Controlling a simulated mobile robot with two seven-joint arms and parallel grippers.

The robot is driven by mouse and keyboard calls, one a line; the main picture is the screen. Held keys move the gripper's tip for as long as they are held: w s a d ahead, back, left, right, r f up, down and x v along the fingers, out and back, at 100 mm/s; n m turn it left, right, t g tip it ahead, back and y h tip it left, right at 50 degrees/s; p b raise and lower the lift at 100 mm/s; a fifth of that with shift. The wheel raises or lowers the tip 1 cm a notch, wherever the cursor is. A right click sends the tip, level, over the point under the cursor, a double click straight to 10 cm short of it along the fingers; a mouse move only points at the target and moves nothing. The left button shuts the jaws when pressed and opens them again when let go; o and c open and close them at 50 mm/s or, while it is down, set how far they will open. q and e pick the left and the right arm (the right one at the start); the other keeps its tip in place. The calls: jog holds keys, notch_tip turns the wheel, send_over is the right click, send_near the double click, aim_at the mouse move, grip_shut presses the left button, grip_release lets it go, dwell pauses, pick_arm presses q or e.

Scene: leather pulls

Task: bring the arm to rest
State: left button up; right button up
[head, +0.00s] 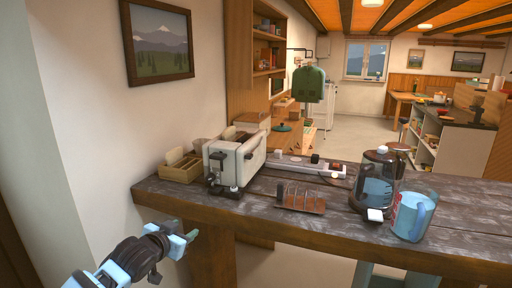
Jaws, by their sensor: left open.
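My left arm comes in at the lower left of the head view. Its gripper (188,236) is open, with nothing seen between the fingers. It is in the air in front of the left end of the dark wooden table (330,232), apart from the things on it. My right gripper does not show.
The wall is at the left. The table's front right is bare.

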pick_arm(q)
jog(key=s+d+f+n+g, duration=0.1)
jog(key=s+d+f, duration=0.1)
jog(key=s+f, duration=0.75)
jog(key=s+d+f+g, duration=0.1)
jog(key=s+d+f, duration=0.1)
jog(key=s+f, duration=0.75)
jog(key=s+a+f+n+g, duration=0.1)
jog(key=s+f, duration=0.4)
jog(key=s, duration=0.7)
jog(key=s+a+f+n+g+y, duration=0.1)
jog(key=s+a+f, duration=0.2)
jog(key=s+f, duration=0.3)
jog(key=s, duration=0.5)
jog(key=shift+s+f+y, duration=0.25)
jog(key=shift+s+y, duration=0.05)
jog(key=shift+s, duration=0.05)
